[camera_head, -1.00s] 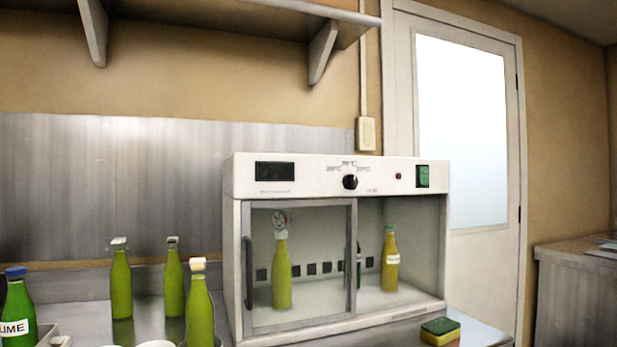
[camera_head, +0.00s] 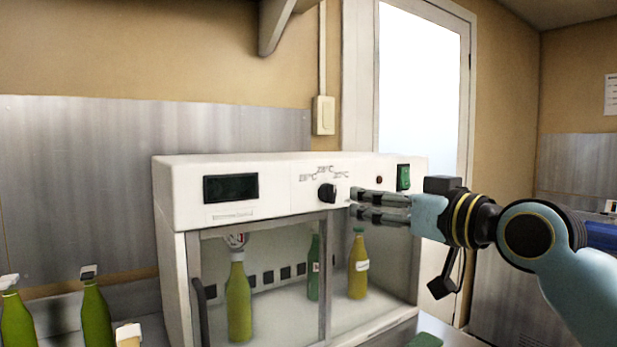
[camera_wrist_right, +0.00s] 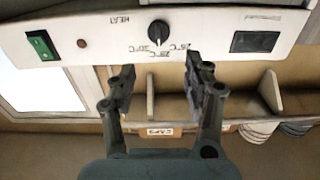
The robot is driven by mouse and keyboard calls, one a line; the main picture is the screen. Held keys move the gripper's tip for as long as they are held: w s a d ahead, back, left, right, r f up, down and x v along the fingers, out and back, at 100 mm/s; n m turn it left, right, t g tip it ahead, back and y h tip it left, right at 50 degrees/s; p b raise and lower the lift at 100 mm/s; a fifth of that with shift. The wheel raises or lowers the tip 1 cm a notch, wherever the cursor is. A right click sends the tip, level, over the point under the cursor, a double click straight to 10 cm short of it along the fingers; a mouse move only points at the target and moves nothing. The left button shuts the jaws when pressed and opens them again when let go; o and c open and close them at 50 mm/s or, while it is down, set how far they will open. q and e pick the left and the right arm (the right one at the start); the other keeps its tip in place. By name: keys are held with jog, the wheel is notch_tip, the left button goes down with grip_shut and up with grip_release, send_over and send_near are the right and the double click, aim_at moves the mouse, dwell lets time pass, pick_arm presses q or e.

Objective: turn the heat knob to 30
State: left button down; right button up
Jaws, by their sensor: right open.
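The black heat knob (camera_head: 327,193) sits on the white front panel of the incubator (camera_head: 285,200), with small temperature marks around its upper side. My right gripper (camera_head: 354,203) is open and empty, just right of the knob in the head view. In the wrist view its two fingers (camera_wrist_right: 160,66) stand apart, not around the knob. My left gripper is out of view.
A green switch (camera_head: 404,177) and a dark display (camera_head: 231,188) share the panel. Green and yellow bottles (camera_head: 239,300) stand behind the incubator's glass. More bottles (camera_head: 95,315) stand at the lower left. A shelf bracket (camera_head: 273,25) hangs above.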

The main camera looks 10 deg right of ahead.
aim_at(334, 190)
jog(key=p+x, duration=0.1)
jog(key=x, duration=0.9)
jog(key=shift+w, duration=0.25)
jog(key=c, duration=1)
jog(key=shift+p, duration=0.3)
jog(key=shift+c, duration=0.2)
